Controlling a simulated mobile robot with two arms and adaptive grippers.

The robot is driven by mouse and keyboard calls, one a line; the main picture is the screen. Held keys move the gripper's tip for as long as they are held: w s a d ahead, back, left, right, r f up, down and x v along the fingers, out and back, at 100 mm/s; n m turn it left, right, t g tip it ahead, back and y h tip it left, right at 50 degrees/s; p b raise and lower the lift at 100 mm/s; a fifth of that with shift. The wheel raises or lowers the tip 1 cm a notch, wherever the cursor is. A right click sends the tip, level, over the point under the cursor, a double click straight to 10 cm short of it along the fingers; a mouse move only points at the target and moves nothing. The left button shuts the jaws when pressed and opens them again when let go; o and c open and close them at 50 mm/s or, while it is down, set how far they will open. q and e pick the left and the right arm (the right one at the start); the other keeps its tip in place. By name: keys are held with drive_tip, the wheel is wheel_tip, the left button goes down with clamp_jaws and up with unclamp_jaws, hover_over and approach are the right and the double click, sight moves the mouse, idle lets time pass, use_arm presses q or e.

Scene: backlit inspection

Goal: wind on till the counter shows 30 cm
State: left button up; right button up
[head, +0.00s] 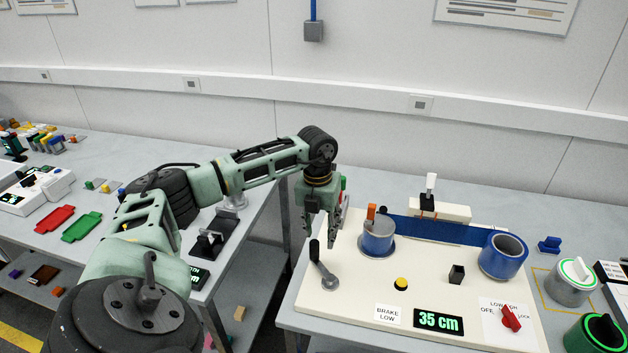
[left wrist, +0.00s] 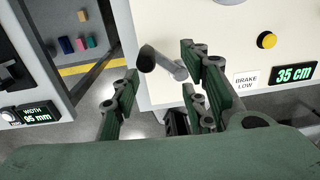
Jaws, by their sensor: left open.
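The winding crank (head: 324,274) has a grey arm and a dark upright handle, at the left end of a cream board (head: 362,290). The counter (head: 438,321) reads 35 cm in green. Blue web (head: 440,231) runs between the left reel (head: 377,244) and the right blue roll (head: 502,256). My left gripper (head: 325,236) is open and empty, pointing down just above the crank handle. In the left wrist view the crank handle (left wrist: 147,59) shows between and beyond the open fingers (left wrist: 160,85); I cannot see contact. My right gripper is out of view.
The board also holds a yellow button (head: 401,284), a BRAKE LOW label (head: 387,314), a red rotary switch (head: 511,319) and a small black block (head: 456,274). Cans stand at the right. A gap separates this bench from the left bench, which holds red and green trays (head: 82,227).

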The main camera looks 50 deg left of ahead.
sight(315, 242)
use_arm(q)
drive_tip(key=shift+s+a+r+y, duration=0.1)
drive_tip(key=shift+s+a+y, duration=0.05)
drive_tip(key=shift+a, duration=0.2)
drive_tip(key=shift+s+a+r+y, duration=0.1)
drive_tip(key=shift+a+y, duration=0.05)
drive_tip(key=shift+a, duration=0.2)
drive_tip(key=shift+s+a+f, duration=0.1)
drive_tip(key=shift+a, duration=0.05)
wheel_tip(315, 242, down, 9)
drive_tip(key=b, duration=0.7)
drive_tip(key=shift+r+p, duration=0.4)
drive_tip(key=shift+p, duration=0.05)
drive_tip(key=shift+c, duration=0.7)
drive_tip(key=c, duration=0.7)
drive_tip(key=shift+f, duration=0.1)
clamp_jaws()
drive_tip(key=shift+d, duration=0.3)
drive_tip(key=shift+a, duration=0.15)
